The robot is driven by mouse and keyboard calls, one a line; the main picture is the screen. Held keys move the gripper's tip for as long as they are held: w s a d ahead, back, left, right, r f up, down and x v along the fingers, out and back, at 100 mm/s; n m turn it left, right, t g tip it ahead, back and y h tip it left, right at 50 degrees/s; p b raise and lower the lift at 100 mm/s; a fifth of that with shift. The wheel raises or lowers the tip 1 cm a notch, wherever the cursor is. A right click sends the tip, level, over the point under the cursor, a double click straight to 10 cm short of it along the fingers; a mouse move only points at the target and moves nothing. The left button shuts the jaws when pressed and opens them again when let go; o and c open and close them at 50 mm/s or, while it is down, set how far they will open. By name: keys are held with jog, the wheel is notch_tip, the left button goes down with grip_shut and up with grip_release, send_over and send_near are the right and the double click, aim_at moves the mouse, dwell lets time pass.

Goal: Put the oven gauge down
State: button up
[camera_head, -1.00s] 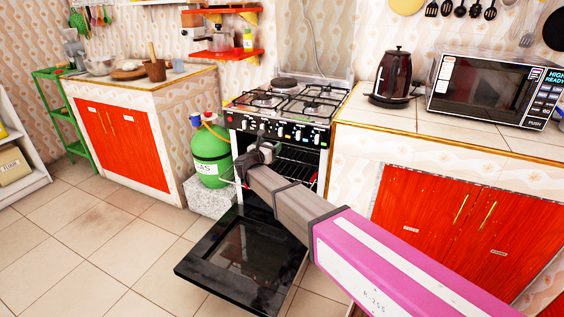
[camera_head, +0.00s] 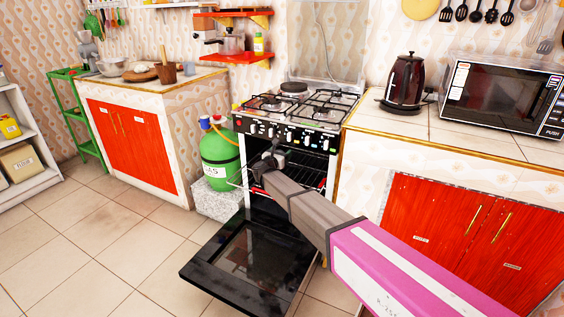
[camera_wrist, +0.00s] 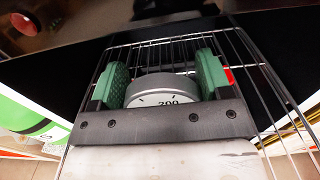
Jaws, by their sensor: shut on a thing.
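In the wrist view, the oven gauge (camera_wrist: 163,90) is a round grey dial with a pale face marked "300". It sits between the two green pads of my gripper (camera_wrist: 162,82), which is shut on it. A wire oven rack (camera_wrist: 250,70) lies behind and around it; I cannot tell whether the gauge touches the rack. The black oven door (camera_head: 250,262) is folded down below my arm.
The stove top (camera_head: 300,106) is above the oven. A green gas bottle (camera_head: 218,160) stands left of the oven. A counter with red doors (camera_head: 440,215), kettle (camera_head: 405,82) and microwave (camera_head: 500,95) is on the right. The floor at the front left is clear.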

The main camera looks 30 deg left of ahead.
jog(key=shift+w+f, duration=0.25)
jog(key=shift+f, duration=0.1)
jog(key=shift+d+f, duration=0.1)
jog(key=shift+f, duration=1.7)
jog(key=shift+f, duration=0.55)
jog(key=o, duration=0.9)
jog(key=shift+f, duration=0.1)
jog(key=shift+o, duration=0.2)
jog(key=shift+s+r, duration=0.2)
jog(key=shift+r, duration=0.45)
jog(key=s, duration=0.7)
jog(key=shift+d, duration=0.4)
jog(key=shift+r, duration=0.1)
